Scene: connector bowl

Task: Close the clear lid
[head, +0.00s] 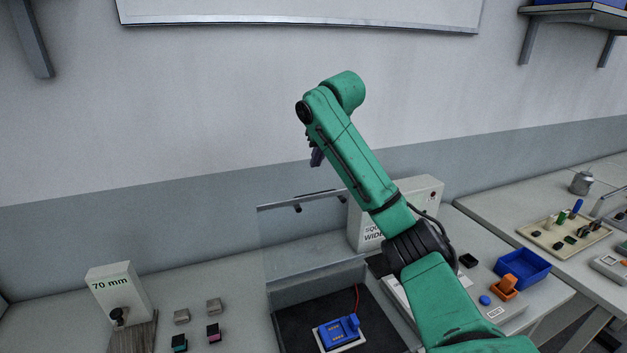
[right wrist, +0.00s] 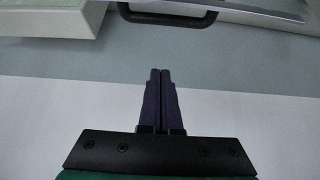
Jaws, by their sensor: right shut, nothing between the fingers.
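The clear lid (head: 290,240) stands raised and roughly upright at the back of a grey open box (head: 290,293) in the head view. Two dark fittings show near its upper edge. In the right wrist view, a black handle (right wrist: 168,19) on a pale edge lies just beyond the fingertips, apart from them; it looks like the lid's handle. My right gripper (head: 317,157) is above the lid in the head view, mostly hidden by my arm. In the right wrist view my right gripper (right wrist: 160,72) is shut and empty. My left gripper is not in view.
A blue device (head: 338,332) sits inside the box, with a red wire behind it. A white box (head: 423,194) stands behind my right arm. A "70 mm" block (head: 112,287) and small connectors (head: 181,316) are at the left. A blue bin (head: 523,268) is at the right.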

